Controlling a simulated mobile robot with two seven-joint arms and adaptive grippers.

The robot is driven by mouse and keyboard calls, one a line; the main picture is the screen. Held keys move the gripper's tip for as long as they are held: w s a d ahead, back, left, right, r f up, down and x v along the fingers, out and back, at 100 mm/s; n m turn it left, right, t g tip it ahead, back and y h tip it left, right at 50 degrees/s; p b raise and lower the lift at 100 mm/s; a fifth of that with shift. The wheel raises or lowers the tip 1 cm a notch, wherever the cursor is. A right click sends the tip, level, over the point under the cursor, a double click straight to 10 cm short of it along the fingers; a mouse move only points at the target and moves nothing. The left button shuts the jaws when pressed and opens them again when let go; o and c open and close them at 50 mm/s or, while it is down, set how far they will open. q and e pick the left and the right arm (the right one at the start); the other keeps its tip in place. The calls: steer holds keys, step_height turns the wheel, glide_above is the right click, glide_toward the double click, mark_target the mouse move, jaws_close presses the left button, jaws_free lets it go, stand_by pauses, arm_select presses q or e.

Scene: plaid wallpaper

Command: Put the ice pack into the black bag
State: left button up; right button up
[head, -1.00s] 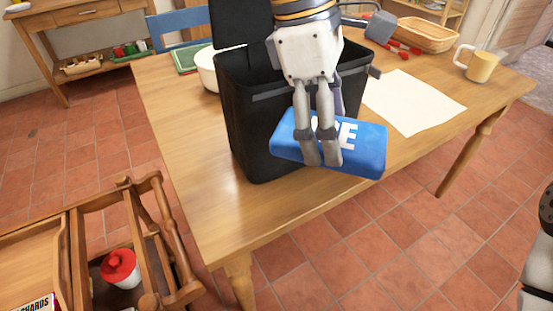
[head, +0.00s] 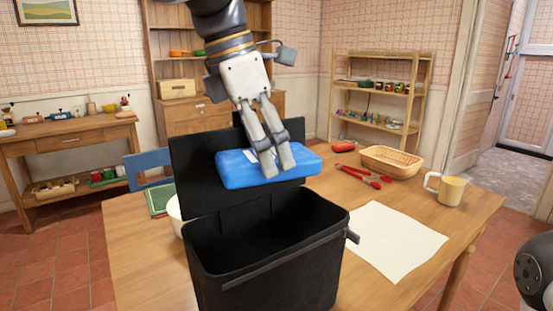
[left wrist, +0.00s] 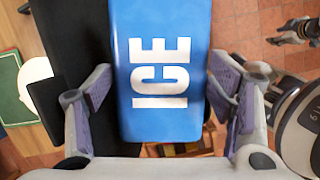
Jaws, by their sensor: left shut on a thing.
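The blue ice pack (head: 235,172) is held in the air above the open black bag (head: 265,262). My left gripper (head: 272,165) is shut on it from above. In the left wrist view the ice pack (left wrist: 160,70), marked "ICE", lies between the two fingers (left wrist: 160,105). The black bag stands upright on the table, its lid (head: 200,185) raised at the back and its opening facing up. The ice pack is over the back part of the opening, near the lid, and apart from the rim as far as I can tell. My right gripper is not in the head view.
The wooden table (head: 140,250) also holds a white sheet (head: 395,240), a yellow mug (head: 449,189), a wicker basket (head: 391,161) and red-handled tongs (head: 364,177). A white bowl (head: 176,212) and a green board (head: 159,200) are left of the bag.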

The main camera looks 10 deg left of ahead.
arm_select(q)
steer(key=shift+f, duration=3.95)
steer(key=o, duration=1.5)
steer(key=shift+r, duration=0.1)
steer(key=v, duration=1.2)
